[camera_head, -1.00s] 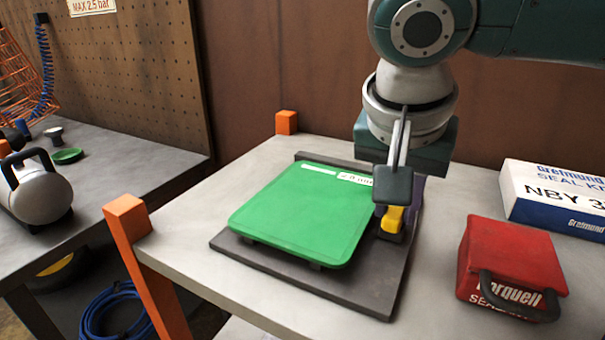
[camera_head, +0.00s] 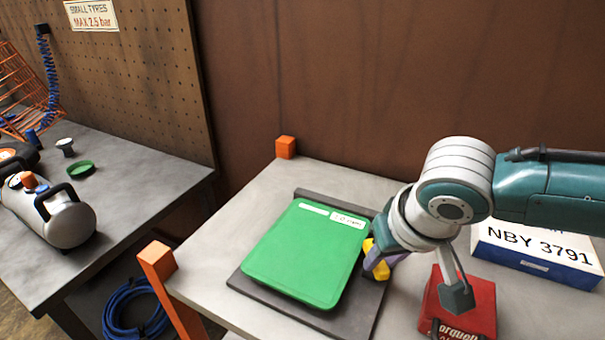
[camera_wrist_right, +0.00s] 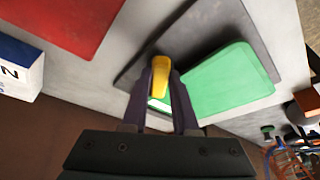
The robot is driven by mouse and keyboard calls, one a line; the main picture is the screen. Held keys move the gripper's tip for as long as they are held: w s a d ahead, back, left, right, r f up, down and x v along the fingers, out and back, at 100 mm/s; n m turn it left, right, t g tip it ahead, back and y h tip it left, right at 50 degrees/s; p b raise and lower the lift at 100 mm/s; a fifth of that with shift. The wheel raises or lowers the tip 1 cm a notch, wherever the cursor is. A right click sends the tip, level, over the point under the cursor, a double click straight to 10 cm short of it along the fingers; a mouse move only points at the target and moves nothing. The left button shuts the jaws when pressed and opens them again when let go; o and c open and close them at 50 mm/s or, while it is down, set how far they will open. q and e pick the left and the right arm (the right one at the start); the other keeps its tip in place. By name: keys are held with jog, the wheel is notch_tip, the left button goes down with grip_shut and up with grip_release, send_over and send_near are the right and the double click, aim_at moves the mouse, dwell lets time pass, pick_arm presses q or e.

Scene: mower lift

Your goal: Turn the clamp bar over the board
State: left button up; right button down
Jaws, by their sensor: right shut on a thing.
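The green board (camera_head: 305,255) lies flat on a dark grey base plate (camera_head: 343,323), with a white label near its far edge. The yellow clamp bar (camera_head: 380,270) is at the board's right edge, partly hidden by my right gripper (camera_head: 376,257). In the right wrist view, the purple fingers (camera_wrist_right: 168,80) are on either side of the yellow bar (camera_wrist_right: 162,66). The bar lies beside the green board (camera_wrist_right: 230,82), close to its edge; I cannot tell whether it overlaps it. My right gripper is shut on the bar. My left gripper is out of view.
A red box (camera_head: 480,300) with a dark handle stands right of the plate, partly behind my right arm. A white and blue box (camera_head: 535,250) is behind it. Orange posts (camera_head: 158,262) mark the table's left corners. A silver tank (camera_head: 68,222) stands on the left bench.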

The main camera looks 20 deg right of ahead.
jog(key=n, duration=0.1)
jog(key=n+y, duration=0.1)
jog(key=n, duration=0.1)
jog(key=shift+d+p, duration=0.3)
jog(key=shift+d, duration=0.05)
jog(key=shift+d+n+y, duration=0.15)
jog(key=shift+n+y, duration=0.25)
jog(key=shift+n, duration=0.4)
jog(key=n+b, duration=0.1)
jog(key=n+y+b, duration=0.1)
jog(key=n, duration=0.1)
jog(key=shift+w+d+f, duration=0.15)
jog(key=shift+d, duration=0.15)
jog(key=shift+d+n+g+y+b, duration=0.1)
jog(key=shift+n+g+y+b, duration=0.3)
jog(key=shift+n+b, duration=0.6)
jog(key=shift+w+n, duration=0.1)
jog(key=shift+n, duration=0.5)
jog(key=shift+b, duration=0.3)
jog(key=c, duration=0.7)
grip_release()
jog(key=shift+y, duration=0.3)
